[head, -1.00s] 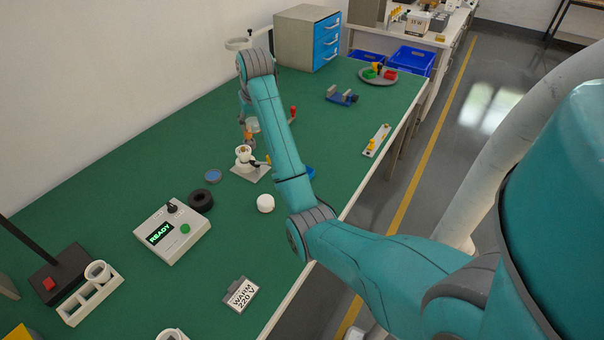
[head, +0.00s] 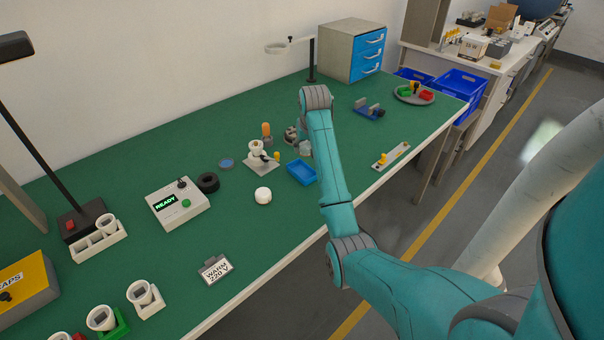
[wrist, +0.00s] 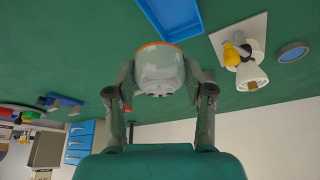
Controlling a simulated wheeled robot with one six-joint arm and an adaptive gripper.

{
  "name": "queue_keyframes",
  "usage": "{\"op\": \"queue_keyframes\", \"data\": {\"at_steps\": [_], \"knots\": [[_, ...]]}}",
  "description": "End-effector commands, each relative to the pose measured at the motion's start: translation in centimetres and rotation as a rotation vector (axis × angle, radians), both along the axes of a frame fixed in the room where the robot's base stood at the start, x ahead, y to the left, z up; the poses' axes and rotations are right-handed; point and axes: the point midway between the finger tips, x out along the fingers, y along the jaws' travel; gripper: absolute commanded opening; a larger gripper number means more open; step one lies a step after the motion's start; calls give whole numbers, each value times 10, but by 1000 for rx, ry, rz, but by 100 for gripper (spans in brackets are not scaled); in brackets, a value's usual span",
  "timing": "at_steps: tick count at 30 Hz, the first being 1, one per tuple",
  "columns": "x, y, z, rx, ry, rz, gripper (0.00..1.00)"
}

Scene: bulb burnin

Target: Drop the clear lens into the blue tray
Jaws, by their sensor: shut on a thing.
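The clear lens (wrist: 160,72), a see-through cup with an orange rim, is between the two fingers of my gripper (wrist: 160,82) in the wrist view. My gripper is shut on it. In the head view my gripper (head: 293,135) is partly hidden by my arm, and the lens (head: 305,148) shows as a small pale shape just behind the blue tray. The blue tray (head: 302,173) is shallow, lies on the green bench and looks empty where visible. In the wrist view the tray (wrist: 172,14) is at the top edge, apart from the lens.
A white lamp socket on a plate (head: 258,158) stands left of the tray, with a blue-glass disc (head: 227,164) and black ring (head: 208,182) beyond. A white round cap (head: 263,195) sits in front. A strip with a yellow handle (head: 392,156) lies right.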

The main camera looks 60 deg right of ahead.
Motion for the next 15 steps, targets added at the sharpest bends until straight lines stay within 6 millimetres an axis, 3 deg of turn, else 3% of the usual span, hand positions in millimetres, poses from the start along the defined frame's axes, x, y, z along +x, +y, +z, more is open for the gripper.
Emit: {"op": "queue_keyframes", "data": {"at_steps": [6, 15], "knots": [[0, 0, -19, 1, 1, 0, 39], [0, 0, -23, 0, 0, 0, 39]]}}
